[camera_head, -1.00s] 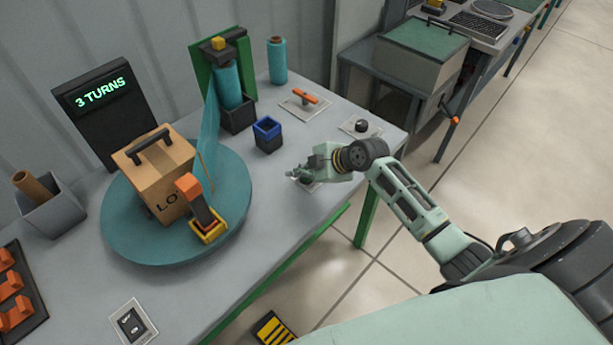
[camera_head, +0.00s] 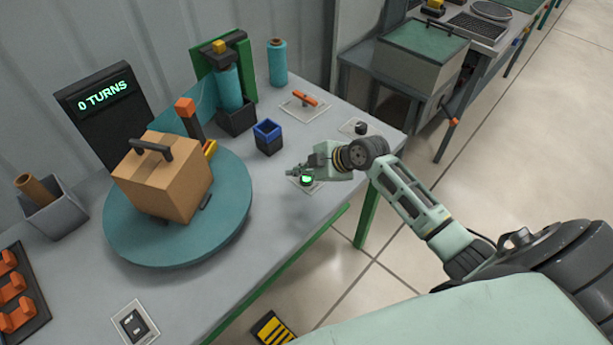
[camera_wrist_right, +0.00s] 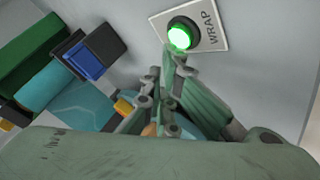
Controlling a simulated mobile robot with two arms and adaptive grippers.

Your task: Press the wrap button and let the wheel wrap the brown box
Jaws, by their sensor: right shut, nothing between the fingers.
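The brown box (camera_head: 166,180) with a dark handle on top sits on the teal round wheel (camera_head: 180,246). A yellow clamp with an orange-topped arm (camera_head: 190,120) stands at the wheel's far side, and teal film stretches near it from the film roll (camera_head: 228,82). The wrap button (camera_head: 306,180) glows green on its plate; the right wrist view shows it lit (camera_wrist_right: 182,34) beside the word WRAP. My right gripper (camera_head: 292,173) is shut and empty, its tips at the button's edge; whether they touch cannot be told. My left gripper is not in view.
The display (camera_head: 102,105) reads 0 TURNS. A blue-rimmed dark cup (camera_head: 267,136), an orange-handled lever plate (camera_head: 305,101) and a black knob (camera_head: 360,128) are near my right arm. A switch plate (camera_head: 134,324) lies at the front left.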

